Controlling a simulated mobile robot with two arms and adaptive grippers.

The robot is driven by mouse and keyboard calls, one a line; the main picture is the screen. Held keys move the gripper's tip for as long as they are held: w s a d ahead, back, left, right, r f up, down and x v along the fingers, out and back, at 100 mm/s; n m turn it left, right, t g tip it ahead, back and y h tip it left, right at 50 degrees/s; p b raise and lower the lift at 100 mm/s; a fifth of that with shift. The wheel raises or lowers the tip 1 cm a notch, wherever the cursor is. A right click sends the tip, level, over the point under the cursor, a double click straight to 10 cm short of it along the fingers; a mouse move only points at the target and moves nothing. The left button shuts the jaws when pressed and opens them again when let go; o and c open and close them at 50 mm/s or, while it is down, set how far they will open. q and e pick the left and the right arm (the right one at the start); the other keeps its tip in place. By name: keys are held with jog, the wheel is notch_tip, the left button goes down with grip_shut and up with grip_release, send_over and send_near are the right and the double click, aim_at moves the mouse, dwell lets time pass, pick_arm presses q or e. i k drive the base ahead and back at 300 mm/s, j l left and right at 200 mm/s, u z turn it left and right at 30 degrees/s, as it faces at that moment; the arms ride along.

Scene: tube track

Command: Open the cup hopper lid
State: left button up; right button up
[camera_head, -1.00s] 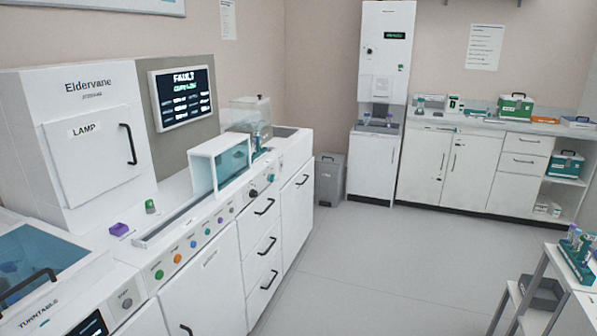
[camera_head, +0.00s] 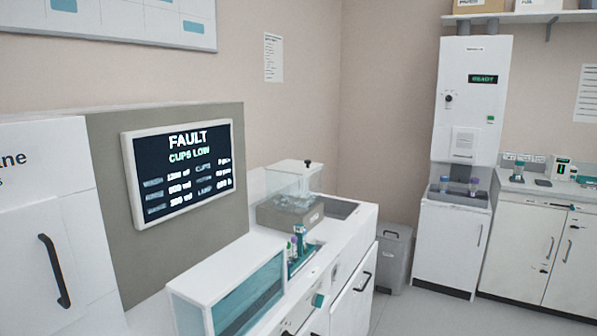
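The cup hopper appears to be the clear box (camera_head: 294,181) with a dark knob (camera_head: 307,162) on its lid, on a grey base (camera_head: 290,213) at the far end of the white bench. Its lid looks shut. Pale contents show through the clear walls. The screen (camera_head: 183,168) on the grey panel reads "FAULT" and "CUPS LOW". Neither of my grippers shows in this view.
A glass-fronted channel (camera_head: 232,295) runs along the bench in front of the hopper. A small tube rack (camera_head: 301,250) stands between them. A grey bin (camera_head: 393,258) and a tall white machine (camera_head: 470,110) stand beyond. Floor at right is clear.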

aim_at(296, 167)
jog(key=i+l+u, duration=0.75)
jog(key=k+j, duration=0.05)
jog(key=k, duration=0.05)
